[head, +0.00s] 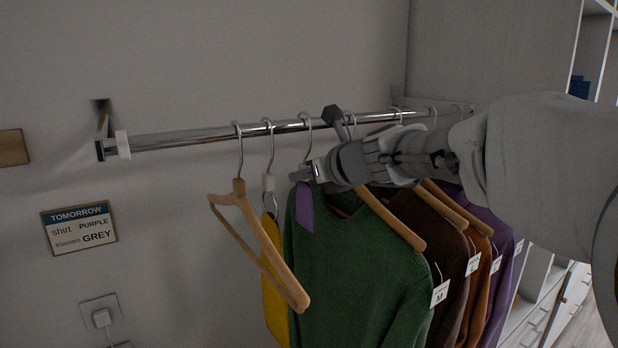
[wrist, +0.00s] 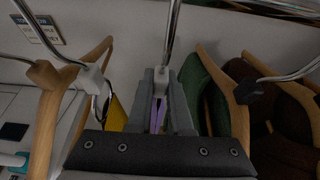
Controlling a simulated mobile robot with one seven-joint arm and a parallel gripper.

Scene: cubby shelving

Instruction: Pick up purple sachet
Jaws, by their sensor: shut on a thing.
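The purple sachet (head: 304,207) hangs in front of the green sweater in the head view. Only a strip of it shows between my fingers in the wrist view (wrist: 157,115). My gripper (head: 308,174) is at the sachet's top, below the rail, and is shut on it. In the wrist view the fingertips (wrist: 161,82) close around the grey block at the foot of a metal hook. That hook (head: 306,122) still reaches up to the rail. My fingers hide the sachet's top.
The chrome rail (head: 200,137) runs along the wall. An empty wooden hanger (head: 262,245) and a yellow item (head: 273,290) hang to the left. The green sweater (head: 350,270) and several other garments hang close on the right. A TOMORROW sign (head: 79,228) is on the wall.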

